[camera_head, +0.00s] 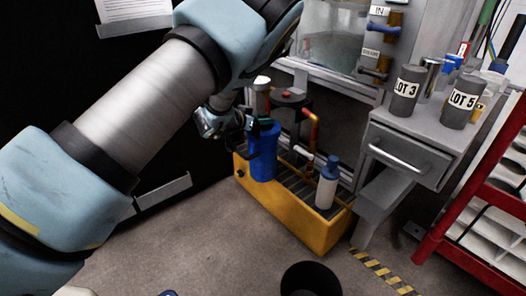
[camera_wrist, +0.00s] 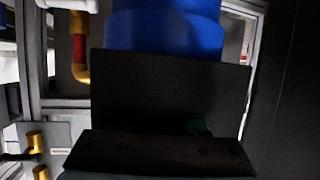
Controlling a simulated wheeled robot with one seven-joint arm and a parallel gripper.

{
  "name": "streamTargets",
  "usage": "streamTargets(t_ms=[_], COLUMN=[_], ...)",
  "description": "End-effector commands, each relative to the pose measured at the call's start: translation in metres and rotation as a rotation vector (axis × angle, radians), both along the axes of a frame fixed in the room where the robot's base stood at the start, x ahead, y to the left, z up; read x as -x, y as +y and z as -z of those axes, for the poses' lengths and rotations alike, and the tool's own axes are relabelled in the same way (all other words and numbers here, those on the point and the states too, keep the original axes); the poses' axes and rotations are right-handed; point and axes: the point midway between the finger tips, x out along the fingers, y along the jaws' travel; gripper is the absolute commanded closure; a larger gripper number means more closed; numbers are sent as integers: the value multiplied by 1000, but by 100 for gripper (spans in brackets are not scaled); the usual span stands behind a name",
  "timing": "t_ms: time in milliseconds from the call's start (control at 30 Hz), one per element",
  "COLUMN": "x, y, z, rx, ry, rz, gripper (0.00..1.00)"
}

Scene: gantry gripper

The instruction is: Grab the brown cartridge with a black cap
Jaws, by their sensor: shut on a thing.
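My gripper (camera_head: 254,133) is at the upper part of a blue cylinder (camera_head: 263,160) and shut on it. The cylinder stands upright over the left end of a yellow tray (camera_head: 287,222) with a dark slatted top; I cannot tell if its base touches the slats. In the wrist view the blue cylinder (camera_wrist: 168,32) rises behind a dark gripper plate (camera_wrist: 170,92), which hides its lower part. A pale bottle with a blue cap (camera_head: 326,186) stands at the tray's right end. I see no clearly brown cartridge with a black cap.
A grey drawer cabinet (camera_head: 405,150) with dark LOT 3 (camera_head: 405,92) and LOT 5 (camera_head: 460,103) cylinders stands at right, beside a red rack (camera_head: 470,190). Orange pipework (camera_head: 313,130) rises behind the tray. A black round bin (camera_head: 310,280) is in front.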

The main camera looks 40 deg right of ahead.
Motion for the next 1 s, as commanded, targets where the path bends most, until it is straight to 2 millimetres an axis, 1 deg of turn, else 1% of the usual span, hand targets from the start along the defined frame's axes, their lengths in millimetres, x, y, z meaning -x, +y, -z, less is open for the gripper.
streamTargets(t_ms=[33,300,1000], x=[0,0,0], y=[0,0,0], z=[0,0,0], rx=[0,0,0], ry=[0,0,0], rz=[0,0,0], gripper=[70,100,100])
